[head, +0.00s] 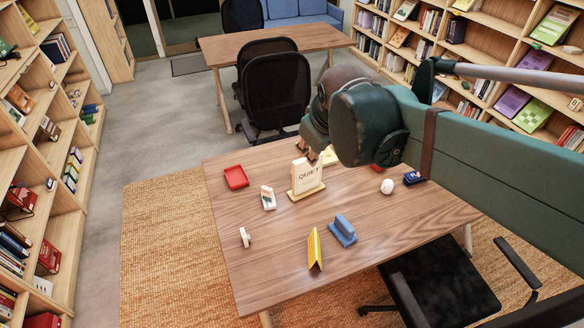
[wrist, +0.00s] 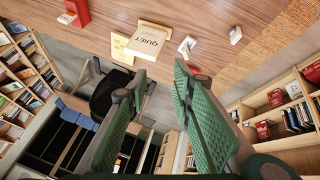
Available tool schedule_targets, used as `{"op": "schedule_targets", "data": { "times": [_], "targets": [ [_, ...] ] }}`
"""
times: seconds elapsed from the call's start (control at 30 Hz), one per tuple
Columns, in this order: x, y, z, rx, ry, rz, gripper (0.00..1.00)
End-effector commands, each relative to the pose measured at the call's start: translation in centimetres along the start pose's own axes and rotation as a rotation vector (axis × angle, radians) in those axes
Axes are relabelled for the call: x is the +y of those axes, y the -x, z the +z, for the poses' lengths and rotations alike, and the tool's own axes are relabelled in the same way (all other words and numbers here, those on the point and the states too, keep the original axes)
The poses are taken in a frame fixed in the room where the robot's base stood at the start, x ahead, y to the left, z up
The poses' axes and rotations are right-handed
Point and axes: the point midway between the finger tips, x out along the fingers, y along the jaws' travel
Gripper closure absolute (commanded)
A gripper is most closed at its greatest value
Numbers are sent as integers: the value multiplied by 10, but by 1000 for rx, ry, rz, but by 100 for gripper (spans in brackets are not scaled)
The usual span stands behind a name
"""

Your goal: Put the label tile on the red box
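My gripper (wrist: 158,80) is open and empty in the wrist view, its two green fingers apart. In the head view my gripper (head: 318,148) hangs over the table's far side, behind the QUIET sign. A shallow red box or tray (head: 236,177) lies at the table's far left. Another red object (wrist: 80,12) stands at top left in the wrist view, beside a small pale piece (wrist: 66,18). A white tile-like piece with coloured marks (head: 268,197) lies left of the sign; it also shows in the wrist view (wrist: 187,46). I cannot tell which piece is the label tile.
The QUIET sign (head: 307,176) stands mid-table. A small white object (head: 245,237), yellow tent card (head: 315,249), blue stand (head: 342,230), white round object (head: 387,186) and dark blue object (head: 413,178) are spread around.

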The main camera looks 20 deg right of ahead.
Motion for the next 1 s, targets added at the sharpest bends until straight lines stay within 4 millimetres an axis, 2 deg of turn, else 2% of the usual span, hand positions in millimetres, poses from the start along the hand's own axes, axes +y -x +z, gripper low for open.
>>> {"op": "schedule_targets", "data": {
  "times": [0.2,0.5,0.7,1.0],
  "targets": [
    [-37,13,25,46,-127,-26,76],
    [-79,22,56,99,-295,-70,76],
    [-94,24,68,114,-358,-87,76],
    [-96,24,70,118,-374,-92,76]
  ]
}}
